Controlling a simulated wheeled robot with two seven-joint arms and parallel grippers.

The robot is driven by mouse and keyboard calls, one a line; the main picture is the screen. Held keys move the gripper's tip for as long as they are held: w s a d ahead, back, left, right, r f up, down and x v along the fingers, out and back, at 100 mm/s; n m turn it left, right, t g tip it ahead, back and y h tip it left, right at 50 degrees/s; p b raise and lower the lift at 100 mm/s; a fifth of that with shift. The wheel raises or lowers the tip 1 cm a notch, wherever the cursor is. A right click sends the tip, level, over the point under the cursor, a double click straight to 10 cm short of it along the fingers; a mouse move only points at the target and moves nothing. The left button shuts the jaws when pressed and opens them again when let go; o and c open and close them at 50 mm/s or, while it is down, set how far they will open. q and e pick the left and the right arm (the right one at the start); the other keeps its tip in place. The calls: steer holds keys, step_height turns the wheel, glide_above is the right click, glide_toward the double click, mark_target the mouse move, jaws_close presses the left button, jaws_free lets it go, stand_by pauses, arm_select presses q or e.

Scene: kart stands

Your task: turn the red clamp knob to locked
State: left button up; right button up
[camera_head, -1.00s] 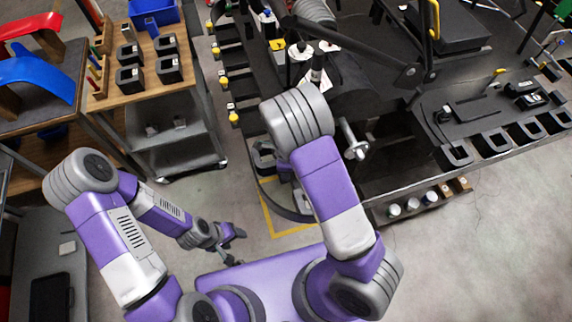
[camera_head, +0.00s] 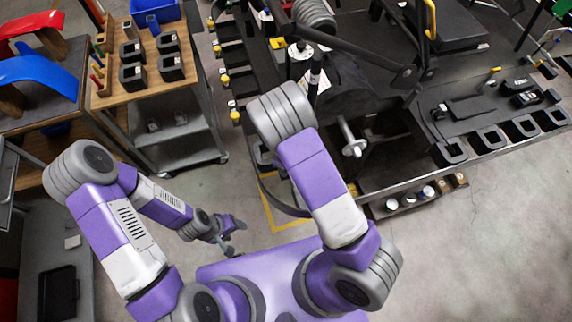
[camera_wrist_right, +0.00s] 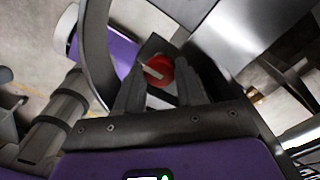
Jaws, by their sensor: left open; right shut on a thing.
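The red clamp knob (camera_wrist_right: 163,70) shows in the right wrist view as a round red disc with a pale bar across it. My right gripper (camera_wrist_right: 159,80) has its two dark fingers on either side of the knob and is shut on it. The knob and right gripper are hidden in the head view behind my right arm. My left gripper (camera_head: 234,240) is open and empty, low over the floor in the head view. I cannot tell from the bar whether the knob is at locked.
A dark kart stand (camera_head: 395,180) with slots and small parts fills the right side. A wooden-topped cart (camera_head: 112,104) with black blocks stands at upper left. A dark curved bar (camera_wrist_right: 97,50) runs close beside my right gripper. Open floor (camera_head: 480,250) lies at lower right.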

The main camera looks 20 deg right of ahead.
steer(key=o, duration=1)
steer(key=shift+o, duration=0.2)
